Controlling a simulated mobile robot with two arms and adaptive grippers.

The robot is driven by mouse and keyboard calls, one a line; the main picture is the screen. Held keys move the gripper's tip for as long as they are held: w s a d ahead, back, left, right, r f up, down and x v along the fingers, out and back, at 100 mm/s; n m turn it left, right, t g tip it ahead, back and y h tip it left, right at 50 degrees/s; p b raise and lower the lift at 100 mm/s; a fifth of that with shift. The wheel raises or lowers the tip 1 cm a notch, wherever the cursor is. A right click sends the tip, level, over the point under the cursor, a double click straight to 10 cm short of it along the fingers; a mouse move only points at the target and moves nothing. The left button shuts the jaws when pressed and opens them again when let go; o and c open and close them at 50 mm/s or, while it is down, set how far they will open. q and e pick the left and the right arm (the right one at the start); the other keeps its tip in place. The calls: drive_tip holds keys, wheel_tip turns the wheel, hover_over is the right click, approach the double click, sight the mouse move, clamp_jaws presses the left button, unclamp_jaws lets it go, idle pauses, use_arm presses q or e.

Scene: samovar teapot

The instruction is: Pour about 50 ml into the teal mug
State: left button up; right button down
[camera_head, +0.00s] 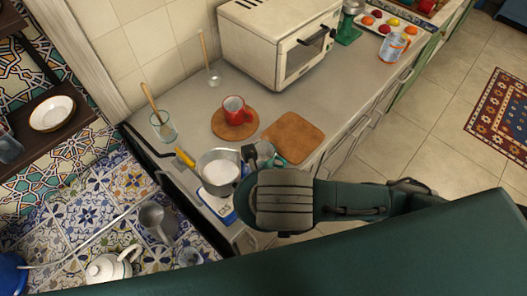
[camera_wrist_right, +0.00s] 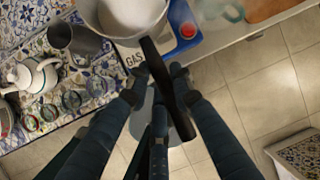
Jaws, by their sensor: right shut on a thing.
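The teal mug (camera_head: 266,153) is on the counter just right of the saucepan, partly hidden by my right gripper. A teal, glassy rim, likely the same mug, shows at the top of the right wrist view (camera_wrist_right: 229,11). The saucepan (camera_head: 219,169) holds white contents and looks level, over or on a blue and white unit marked GAS (camera_wrist_right: 187,30). I cannot tell whether it touches the unit. My right gripper (camera_wrist_right: 156,84) is shut on the pan's black handle (camera_wrist_right: 168,92). My left gripper is not in view.
A red mug (camera_head: 234,108) sits on a round cork mat. A square brown board (camera_head: 293,137) lies beside the teal mug. A glass with a wooden stick (camera_head: 163,126) and a toaster oven (camera_head: 279,42) stand behind. A grey cup (camera_head: 153,219) and white teapot (camera_head: 108,267) are at left.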

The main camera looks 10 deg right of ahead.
drive_tip(key=shift+w+d+r+p, duration=0.15)
drive_tip(key=shift+d+p, duration=0.2)
drive_tip(key=shift+p, duration=0.3)
drive_tip(key=shift+w+d+g+y+p, duration=0.2)
drive_tip(key=shift+g+y+p, duration=0.1)
drive_tip(key=shift+y, duration=0.1)
drive_tip(key=w+d+y, duration=0.1)
drive_tip(key=d+g+y+b, duration=0.1)
drive_tip(key=w+d+m+g+y, duration=0.1)
drive_tip(key=d+y, duration=0.1)
drive_tip(key=shift+w+f+b, duration=0.25)
drive_tip(key=shift+w+b, duration=0.05)
drive_tip(key=shift+b, duration=0.05)
drive_tip(key=shift+w+d+r+g, duration=0.1)
drive_tip(key=shift+d+g, duration=0.1)
drive_tip(key=shift+g, duration=0.1)
drive_tip(key=shift+w+d+f+m+y+b, duration=0.2)
drive_tip(key=shift+d+f+m+y+b, duration=0.15)
drive_tip(key=shift+y, duration=0.45)
drive_tip(key=shift+w+d+r+g, duration=0.1)
drive_tip(key=shift+w+d+g, duration=0.05)
drive_tip(key=shift+w+g, duration=0.15)
drive_tip(key=shift+w+d, duration=0.1)
